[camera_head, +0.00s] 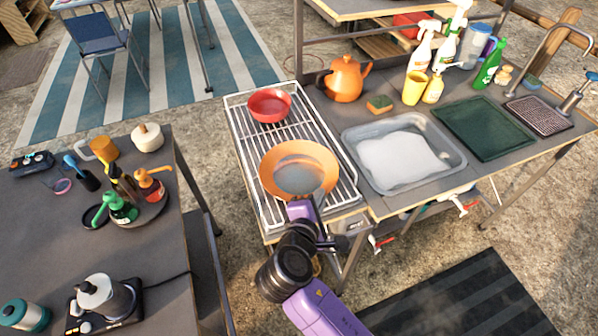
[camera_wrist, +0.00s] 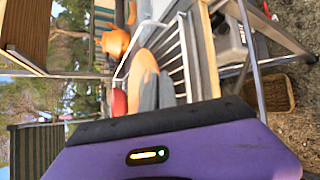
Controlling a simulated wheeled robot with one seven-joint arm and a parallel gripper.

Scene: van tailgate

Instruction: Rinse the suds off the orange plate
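The orange plate (camera_head: 298,165) is over the near part of the white wire rack (camera_head: 237,130), with a greyish, hazy patch across its middle and near side. My gripper (camera_head: 303,206) is at the plate's near rim. In the wrist view the plate (camera_wrist: 142,70) shows nearly edge-on, and my grey fingers (camera_wrist: 158,92) sit close together against it, seemingly shut on the rim. The exact contact is hidden. A curved tap (camera_head: 548,48) stands at the far right above a dark drain grate (camera_head: 541,116). A grey basin (camera_head: 458,155) holds white suds.
A red bowl (camera_head: 269,105) sits at the rack's far end. An orange kettle (camera_head: 344,78), sponge (camera_head: 380,103), yellow cup (camera_head: 415,88) and several bottles line the counter's back. A dark green mat (camera_head: 485,128) lies between basin and grate. Another table (camera_head: 75,220) stands at left.

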